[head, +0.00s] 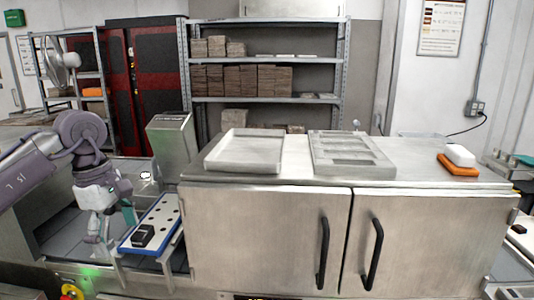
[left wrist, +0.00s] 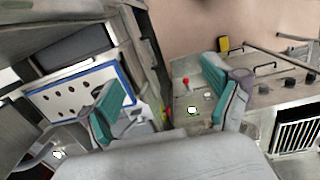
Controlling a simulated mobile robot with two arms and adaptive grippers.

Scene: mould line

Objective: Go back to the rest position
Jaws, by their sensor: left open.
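My left gripper (head: 112,226) hangs at the left in the head view, beside the left edge of a white board with a blue rim and a row of holes (head: 163,215). Its jaws are open, with nothing between them. In the left wrist view my left gripper (left wrist: 160,95) shows two teal-padded fingers spread wide apart. The white board also shows there, behind the left finger (left wrist: 60,97). A small black block (head: 143,235) lies on the near end of the board. My right gripper is in neither view.
A steel cabinet (head: 265,235) with two black handles fills the middle. On its top are a shallow tray (head: 246,168), a compartmented tray (head: 377,169), and a white block on an orange pad (head: 457,170). A grey upright box (head: 172,150) stands behind the board. Shelves with stacked blocks are behind.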

